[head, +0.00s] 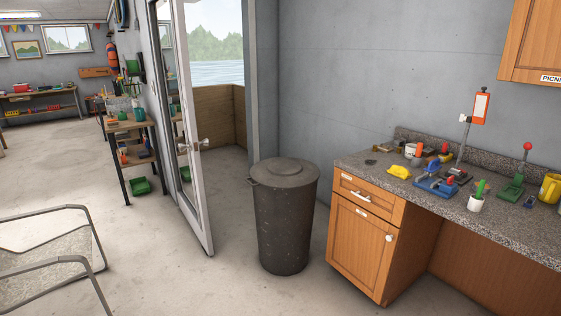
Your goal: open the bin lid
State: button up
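The bin (283,232) is a dark grey, speckled round can that tapers toward the floor. It stands upright on the concrete, between the open glass door and the wooden cabinet. Its lid (285,172) is a shallow grey disc with a low raised centre, and it lies flat and closed on the rim. A small handle (252,182) sticks out at the left side near the rim. The inside of the bin is hidden. My gripper and arm are not in view.
The open door (190,120) stands left of the bin. A wooden cabinet (362,235) with a cluttered granite counter (500,232) is close on the right. A metal-framed chair (52,255) is at the lower left. The floor (175,275) in front of the bin is clear.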

aim_at(282, 173)
jog(key=i+j+u, duration=0.15)
jog(key=i+j, duration=0.2)
jog(key=i, duration=0.25)
jog(key=i+j+u, duration=0.1)
jog(key=i+j, duration=0.2)
jog(key=i, duration=0.35)
jog(key=i+j+u, duration=0.15)
jog(key=i, duration=0.45)
jog(key=i+j+u, duration=0.1)
jog(key=i+j, duration=0.2)
jog(key=i, duration=0.35)
jog(key=i+j+u, duration=0.15)
jog(key=i, duration=0.5)
